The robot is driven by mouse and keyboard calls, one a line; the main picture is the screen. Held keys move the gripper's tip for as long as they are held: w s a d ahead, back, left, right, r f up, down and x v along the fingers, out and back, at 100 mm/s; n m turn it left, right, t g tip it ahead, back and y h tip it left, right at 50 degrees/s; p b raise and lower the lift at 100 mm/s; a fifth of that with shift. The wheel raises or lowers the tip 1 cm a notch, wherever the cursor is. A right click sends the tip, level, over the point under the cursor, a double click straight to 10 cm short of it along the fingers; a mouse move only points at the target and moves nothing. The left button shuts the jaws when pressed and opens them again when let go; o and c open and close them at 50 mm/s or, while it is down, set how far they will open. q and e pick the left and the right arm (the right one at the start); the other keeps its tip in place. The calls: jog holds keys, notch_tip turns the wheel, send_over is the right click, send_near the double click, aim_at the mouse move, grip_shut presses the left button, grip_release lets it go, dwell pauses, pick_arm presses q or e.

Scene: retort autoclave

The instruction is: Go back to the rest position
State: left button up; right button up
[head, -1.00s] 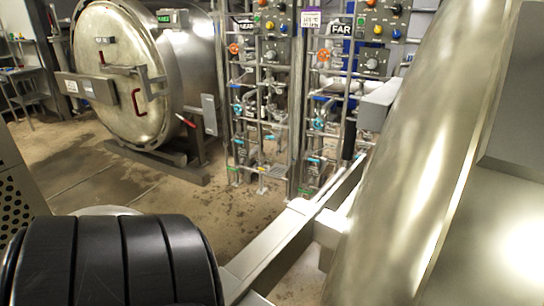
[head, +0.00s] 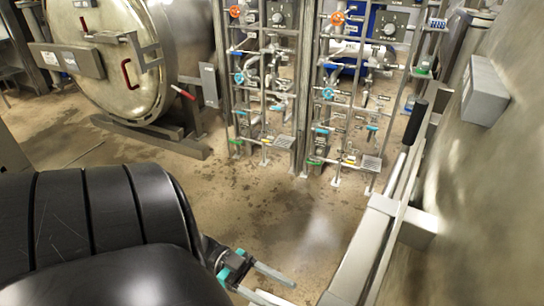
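My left gripper (head: 284,292) shows at the bottom edge of the head view, just past my large black arm link. Its two pale fingers stand apart with nothing visible between them, and teal parts show at their base. The lower finger is partly cut off by the frame edge. It hangs over the floor, left of a long metal beam (head: 372,243). My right gripper is not in view.
A large metal surface (head: 480,190) with a grey box (head: 484,92) fills the right side close by. A round retort door (head: 100,60) stands back left. Valve and pipe racks (head: 262,100) stand behind. The middle floor (head: 262,205) is clear.

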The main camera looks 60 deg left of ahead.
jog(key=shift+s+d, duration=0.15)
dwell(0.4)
